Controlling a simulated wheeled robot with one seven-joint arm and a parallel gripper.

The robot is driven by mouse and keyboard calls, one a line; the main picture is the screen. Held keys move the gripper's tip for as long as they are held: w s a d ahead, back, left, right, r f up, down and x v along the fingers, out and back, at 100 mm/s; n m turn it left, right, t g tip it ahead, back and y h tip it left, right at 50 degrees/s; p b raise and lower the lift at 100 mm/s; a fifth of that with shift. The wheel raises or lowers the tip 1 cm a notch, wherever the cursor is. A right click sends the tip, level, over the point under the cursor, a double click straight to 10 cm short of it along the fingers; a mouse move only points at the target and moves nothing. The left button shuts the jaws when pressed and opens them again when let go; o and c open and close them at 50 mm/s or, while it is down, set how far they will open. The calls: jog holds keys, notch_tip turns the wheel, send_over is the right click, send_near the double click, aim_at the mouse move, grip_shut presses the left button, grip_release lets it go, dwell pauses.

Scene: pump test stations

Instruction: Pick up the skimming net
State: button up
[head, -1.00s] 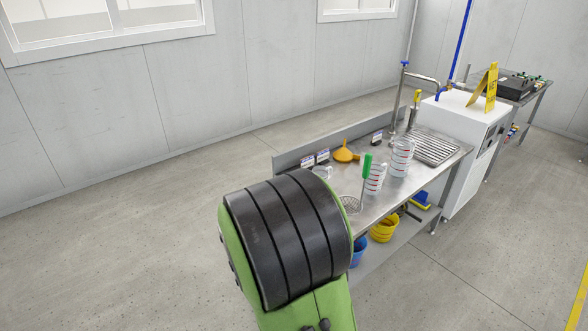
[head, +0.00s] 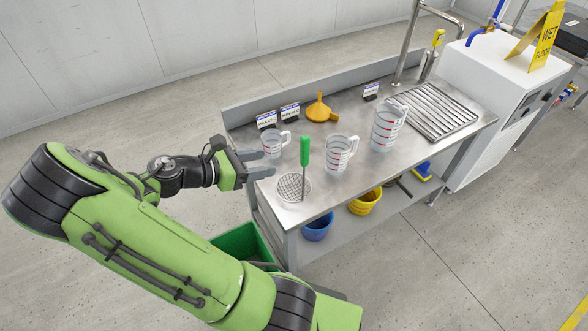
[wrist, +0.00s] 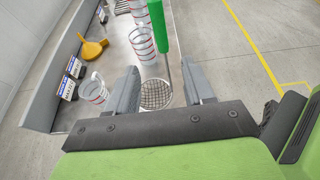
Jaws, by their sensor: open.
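The skimming net has a green handle (head: 304,151) standing upright and a round wire mesh (head: 293,187) at its lower end, at the near left end of the steel bench. In the wrist view its green handle (wrist: 157,27) rises at the top, and its mesh (wrist: 156,94) shows between the fingers. My gripper (head: 262,164) is open and empty, to the left of the net and a little above the bench. The fingers (wrist: 166,86) point toward the net and appear apart from it.
Measuring jugs (head: 339,153), (head: 388,127) and a small one (head: 272,144) stand on the steel bench (head: 345,196). An orange funnel (head: 321,111) and label cards (head: 290,112) are behind. Buckets (head: 365,202) sit on the lower shelf; a green crate (head: 240,243) is below my arm.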

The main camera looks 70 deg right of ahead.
aim_at(301, 159)
jog(key=b+x, duration=0.2)
jog(key=x, duration=0.7)
jog(key=shift+s+a+f+b, duration=0.1)
jog(key=shift+s+f+b, duration=0.1)
jog(key=shift+b, duration=0.2)
jog(key=b+x, duration=0.2)
jog(key=x, duration=0.4)
jog(key=shift+a+r, duration=0.1)
jog(key=shift+c, duration=0.6)
grip_shut()
